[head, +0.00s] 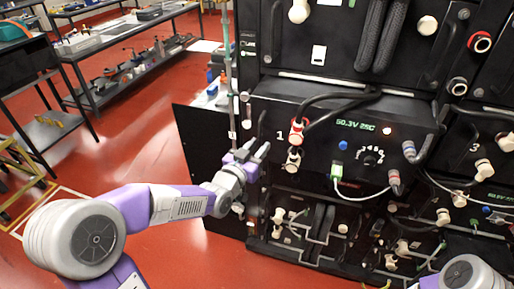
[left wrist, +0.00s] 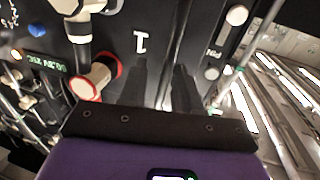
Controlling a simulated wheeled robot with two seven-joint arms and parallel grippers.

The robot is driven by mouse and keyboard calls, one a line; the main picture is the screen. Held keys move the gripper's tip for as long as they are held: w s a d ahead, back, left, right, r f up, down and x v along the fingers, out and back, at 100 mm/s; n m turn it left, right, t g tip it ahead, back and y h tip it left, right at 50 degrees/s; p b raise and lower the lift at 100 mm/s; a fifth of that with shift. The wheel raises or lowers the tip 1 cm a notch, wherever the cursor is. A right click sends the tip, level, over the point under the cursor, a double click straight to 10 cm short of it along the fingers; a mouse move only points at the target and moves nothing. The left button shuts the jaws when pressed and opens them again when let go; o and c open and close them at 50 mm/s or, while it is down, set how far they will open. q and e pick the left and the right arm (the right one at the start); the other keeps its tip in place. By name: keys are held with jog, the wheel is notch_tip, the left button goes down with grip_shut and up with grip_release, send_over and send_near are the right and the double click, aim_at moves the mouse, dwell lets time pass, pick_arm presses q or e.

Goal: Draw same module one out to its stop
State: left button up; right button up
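Module one (head: 265,118) is the black rack unit marked "1", with a green display (head: 355,125) reading about 50.3V 25C. Red-collared and white plugs (head: 297,130) with black cables sit at its left side. My right gripper is outside the view.
Other modules crowd above, below and to the right, including one marked "3" (head: 475,147), with plugs and hanging cables. A dark panel (head: 205,140) stands left of the rack. Open red floor (head: 130,145) and shelving benches (head: 135,50) lie further left.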

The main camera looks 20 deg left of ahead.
pick_arm(q)
jog(key=s+a, duration=0.1)
jog(key=s, duration=0.6)
jog(key=shift+s+p, duration=0.25)
jog(key=shift+p, duration=0.1)
jog(key=shift+f, duration=0.15)
